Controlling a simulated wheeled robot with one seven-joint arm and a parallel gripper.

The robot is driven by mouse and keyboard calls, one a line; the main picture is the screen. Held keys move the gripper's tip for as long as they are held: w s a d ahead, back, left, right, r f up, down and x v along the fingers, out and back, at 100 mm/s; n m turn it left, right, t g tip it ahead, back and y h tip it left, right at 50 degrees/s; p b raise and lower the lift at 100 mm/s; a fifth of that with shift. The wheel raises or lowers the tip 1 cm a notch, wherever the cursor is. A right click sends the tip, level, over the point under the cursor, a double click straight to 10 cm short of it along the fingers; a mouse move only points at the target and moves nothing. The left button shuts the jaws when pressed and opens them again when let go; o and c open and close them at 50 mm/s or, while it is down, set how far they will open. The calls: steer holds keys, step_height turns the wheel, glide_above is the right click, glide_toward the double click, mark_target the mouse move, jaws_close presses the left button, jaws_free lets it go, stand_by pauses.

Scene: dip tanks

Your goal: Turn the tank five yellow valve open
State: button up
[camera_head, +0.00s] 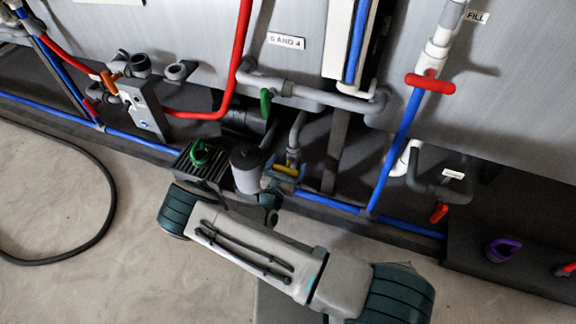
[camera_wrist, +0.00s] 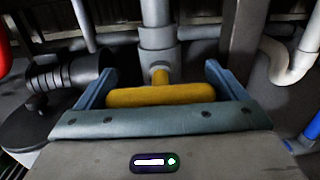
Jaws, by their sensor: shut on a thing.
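The yellow valve (camera_head: 286,170) sits on a grey vertical pipe low under the tank in the head view. In the wrist view the yellow valve handle (camera_wrist: 160,95) lies crosswise, its stem running up to the grey pipe behind it. My gripper (camera_head: 280,178) is at the handle, and in the wrist view its two blue fingers (camera_wrist: 158,85) stand at either end of the handle. The gripper is shut on the handle. No label for tank five is readable near this valve; a label reading "5 AND 4" (camera_head: 286,41) is on the tank wall above.
A black pump-like body with a grey cylinder (camera_head: 247,168) stands close left of my gripper. A green valve (camera_head: 266,101) and grey pipes are above. A blue pipe (camera_head: 330,201) runs along the floor edge. A red valve (camera_head: 430,84) is to the right. Open floor lies in front.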

steer(key=shift+n, duration=0.3)
steer(key=n+p, duration=0.2)
steer(key=n, duration=0.2)
steer(key=shift+p, duration=0.35)
steer(key=n+p, duration=0.1)
steer(key=n, duration=0.4)
steer(key=shift+a+f+n, duration=0.1)
steer(key=shift+f+n, duration=0.05)
steer(key=shift+n, duration=0.25)
steer(key=n, duration=0.3)
steer(key=shift+f+n, duration=0.1)
steer(key=shift+n, duration=0.2)
steer(key=shift+f+n, duration=0.1)
steer(key=shift+n, duration=1.8)
